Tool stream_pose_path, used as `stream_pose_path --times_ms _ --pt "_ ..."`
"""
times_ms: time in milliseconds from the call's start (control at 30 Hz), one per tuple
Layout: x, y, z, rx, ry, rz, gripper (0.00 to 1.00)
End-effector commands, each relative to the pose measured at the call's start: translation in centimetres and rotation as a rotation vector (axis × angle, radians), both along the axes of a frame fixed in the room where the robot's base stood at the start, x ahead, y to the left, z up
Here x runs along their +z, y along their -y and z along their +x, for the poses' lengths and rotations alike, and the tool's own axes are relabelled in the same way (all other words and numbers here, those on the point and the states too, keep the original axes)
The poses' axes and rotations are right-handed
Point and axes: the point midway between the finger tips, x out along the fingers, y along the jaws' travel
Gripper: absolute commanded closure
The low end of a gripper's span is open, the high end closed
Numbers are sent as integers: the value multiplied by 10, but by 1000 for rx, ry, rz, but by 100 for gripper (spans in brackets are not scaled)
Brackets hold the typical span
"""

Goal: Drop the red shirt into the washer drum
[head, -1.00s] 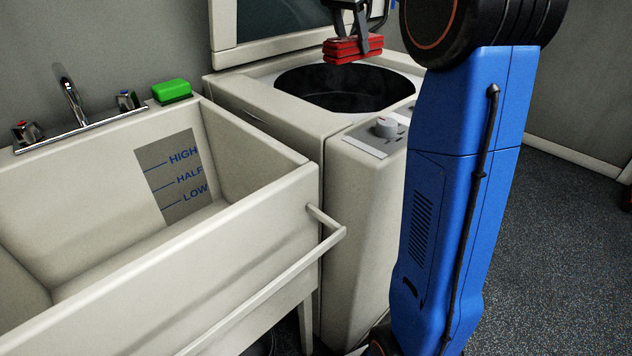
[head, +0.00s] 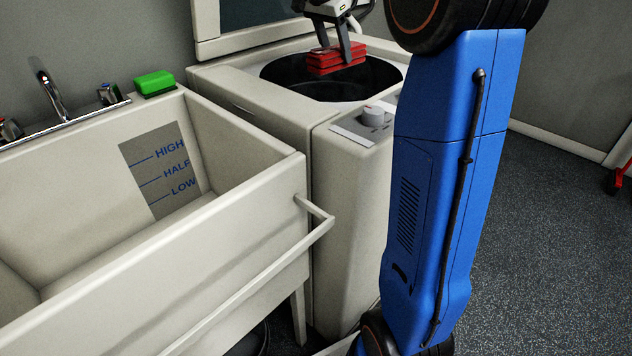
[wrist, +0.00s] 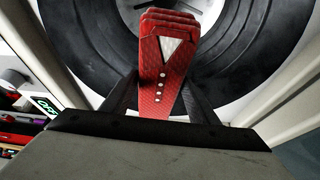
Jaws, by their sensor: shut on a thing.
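The red shirt (head: 336,58) is folded into a small layered bundle. My gripper (head: 345,50) is shut on it and holds it over the round dark opening of the washer drum (head: 300,80). In the wrist view the shirt (wrist: 164,70) sits between my two fingers, with a pale collar patch and a row of white buttons facing the camera. The dark drum (wrist: 105,45) with its pale centre shows behind it. The exact height of the shirt against the drum's rim is hard to tell.
The raised washer lid (head: 255,18) stands behind the opening. A control knob (head: 374,115) sits on the washer's front edge. A utility sink (head: 215,235) with a front rail stands to the left, with a green sponge-like block (head: 155,82) on its back rim.

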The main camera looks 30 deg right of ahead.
Motion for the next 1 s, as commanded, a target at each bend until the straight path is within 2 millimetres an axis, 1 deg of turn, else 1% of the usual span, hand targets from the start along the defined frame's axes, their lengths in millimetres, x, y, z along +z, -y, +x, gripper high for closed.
stream_pose_path --times_ms 133,167,200,233,267,533,667,767,1000 --pt "0 0 0 0 0 0 72" --pt "0 0 0 0 0 0 43" --pt "0 0 0 0 0 0 34" --pt "0 0 0 0 0 0 27" --pt "0 0 0 0 0 0 24" --pt "0 0 0 0 0 0 24" --pt "6 -2 0 0 0 0 24" --pt "18 -7 -1 1 2 0 24" --pt "60 -24 -6 1 2 0 24"
